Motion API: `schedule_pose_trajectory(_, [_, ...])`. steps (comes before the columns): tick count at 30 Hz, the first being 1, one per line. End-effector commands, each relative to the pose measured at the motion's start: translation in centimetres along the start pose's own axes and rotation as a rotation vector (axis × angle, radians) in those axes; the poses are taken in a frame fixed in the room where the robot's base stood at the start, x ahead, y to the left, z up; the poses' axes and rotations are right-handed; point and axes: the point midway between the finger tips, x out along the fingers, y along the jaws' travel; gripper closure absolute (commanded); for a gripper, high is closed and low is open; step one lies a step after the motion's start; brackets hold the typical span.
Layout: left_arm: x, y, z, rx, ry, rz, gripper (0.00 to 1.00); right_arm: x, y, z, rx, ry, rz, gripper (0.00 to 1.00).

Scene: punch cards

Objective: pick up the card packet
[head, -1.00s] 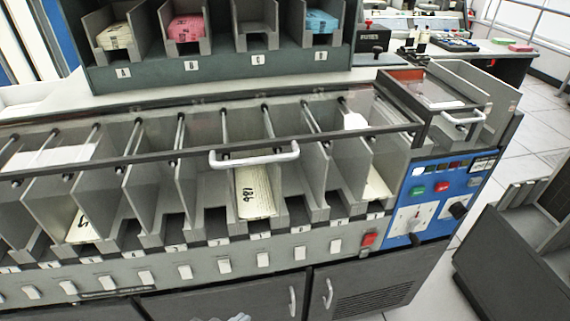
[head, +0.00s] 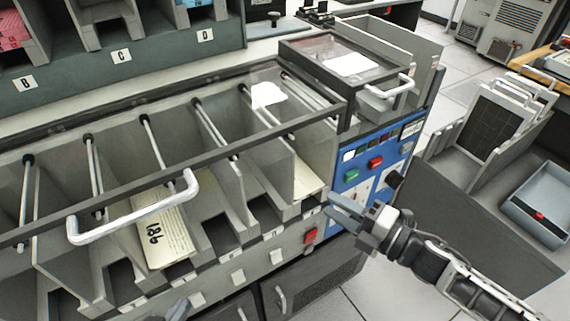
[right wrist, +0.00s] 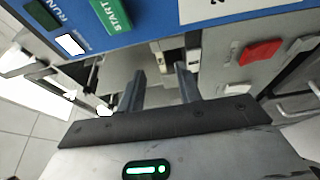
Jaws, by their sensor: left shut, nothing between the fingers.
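A cream card packet (head: 163,240) with dark handwritten marks lies tilted in a sorter pocket, partly behind the white cover handle. Another cream packet (head: 306,180) lies in the rightmost pocket, partly hidden by the pocket wall. My right gripper (head: 334,208) is in front of the machine's right end, just right of that last pocket. In the right wrist view its two fingers (right wrist: 160,88) are apart with nothing held between them. My left gripper (head: 178,309) shows only as a tip at the bottom edge of the head view, below the marked packet; it is shut and empty.
A clear, dark-framed cover (head: 225,145) with a white handle (head: 130,210) spans the pockets. A blue control panel (head: 375,165) with buttons is close to my right gripper. A red switch (head: 311,236) is below the last pocket.

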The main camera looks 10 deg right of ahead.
Motion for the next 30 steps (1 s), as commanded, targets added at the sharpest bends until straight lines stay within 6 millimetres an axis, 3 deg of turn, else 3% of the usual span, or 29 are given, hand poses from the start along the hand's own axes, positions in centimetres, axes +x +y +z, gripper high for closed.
schedule_pose_trajectory(3, [-0.1,0.0,0.0,0.001,-0.002,-0.001,1.00,2.0,0.1,0.1,0.001,-0.001,0.002,0.65])
schedule_pose_trajectory(11, [0.1,-0.1,0.1,0.004,-0.003,-0.003,1.00,4.0,0.1,0.0,0.003,-0.001,0.001,0.65])
schedule_pose_trajectory(18, [0.2,-0.2,-0.5,0.010,0.006,-0.005,1.00,7.5,0.1,0.0,0.003,-0.002,0.002,0.65])
schedule_pose_trajectory(28, [0.2,-0.2,-0.5,0.011,0.007,-0.005,1.00,8.3,0.0,0.0,0.003,-0.001,-0.001,0.65])
schedule_pose_trajectory(30, [0.2,-0.2,-0.5,0.011,0.006,-0.005,1.00,8.3,0.0,0.0,0.003,-0.001,-0.001,0.82])
